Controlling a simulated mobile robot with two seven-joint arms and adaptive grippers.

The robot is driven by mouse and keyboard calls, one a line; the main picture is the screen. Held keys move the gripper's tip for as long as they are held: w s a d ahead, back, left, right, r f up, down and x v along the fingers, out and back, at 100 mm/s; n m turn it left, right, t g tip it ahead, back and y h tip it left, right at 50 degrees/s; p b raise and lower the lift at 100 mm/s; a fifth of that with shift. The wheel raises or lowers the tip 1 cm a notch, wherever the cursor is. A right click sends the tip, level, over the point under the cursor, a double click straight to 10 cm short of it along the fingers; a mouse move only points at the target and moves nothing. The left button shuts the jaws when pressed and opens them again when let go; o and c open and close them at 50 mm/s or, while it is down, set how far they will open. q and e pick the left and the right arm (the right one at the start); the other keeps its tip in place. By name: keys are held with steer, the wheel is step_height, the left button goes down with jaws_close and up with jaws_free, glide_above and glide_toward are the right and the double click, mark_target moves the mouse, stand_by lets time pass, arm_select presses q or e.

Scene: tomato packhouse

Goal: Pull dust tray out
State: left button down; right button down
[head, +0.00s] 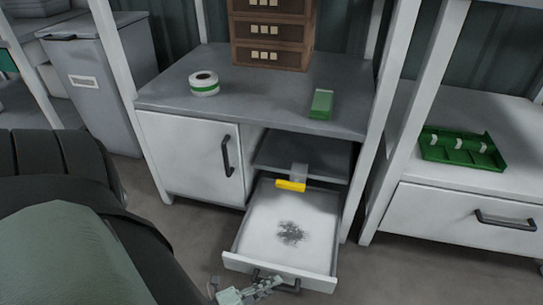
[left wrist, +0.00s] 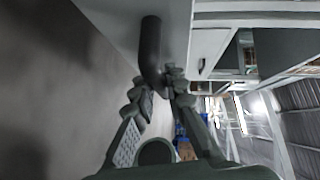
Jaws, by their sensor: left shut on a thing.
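The dust tray (head: 258,225) is a white, shallow drawer standing well out from the grey cabinet, with a dark patch of dust on its floor. Its dark bar handle (head: 290,288) is on the front face. My left gripper (head: 262,288) is at this handle, at the bottom of the head view. In the left wrist view, my left gripper's fingers (left wrist: 158,88) are closed around the dark handle (left wrist: 151,45). The fingers partly hide the handle in both views. My right gripper is not in view.
A yellow piece with a clear part (head: 291,185) is at the tray's back. A closed cabinet door (head: 190,155) is left of the opening. A tape roll (head: 204,84) and green box (head: 321,104) stand on top. A white drawer unit (head: 450,215) is at right.

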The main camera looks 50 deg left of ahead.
arm_select(q)
steer(key=shift+s, duration=0.15)
steer(key=c, duration=1.8)
jaws_free()
steer(key=v, duration=1.2)
